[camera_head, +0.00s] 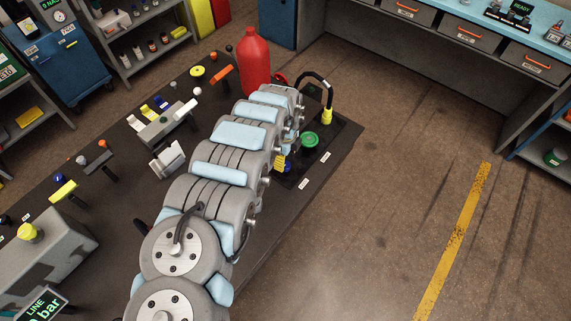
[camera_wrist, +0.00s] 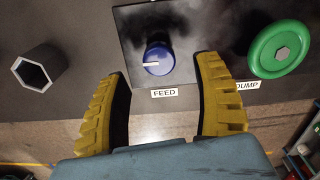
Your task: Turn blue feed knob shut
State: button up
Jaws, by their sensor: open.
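The blue feed knob (camera_wrist: 158,58) shows in the wrist view on a dark panel, above a white FEED label (camera_wrist: 164,93). A pale pointer line on it lies roughly level, toward the left. My gripper (camera_wrist: 163,65) is open, its two yellow ribbed fingers spread to the left and right of the knob. I see no contact with the knob. In the head view the knob (camera_head: 286,167) shows as a small blue patch, partly hidden by my arm, and a finger shows as a yellow patch beside it.
A green DUMP handwheel (camera_wrist: 279,49) is close right of the knob, and also shows in the head view (camera_head: 309,140). A grey hexagonal socket (camera_wrist: 42,68) is at the left.

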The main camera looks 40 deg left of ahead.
aim_at(286, 165)
jog(key=shift+f, duration=2.1)
jog(key=shift+c, duration=0.3)
grip_shut()
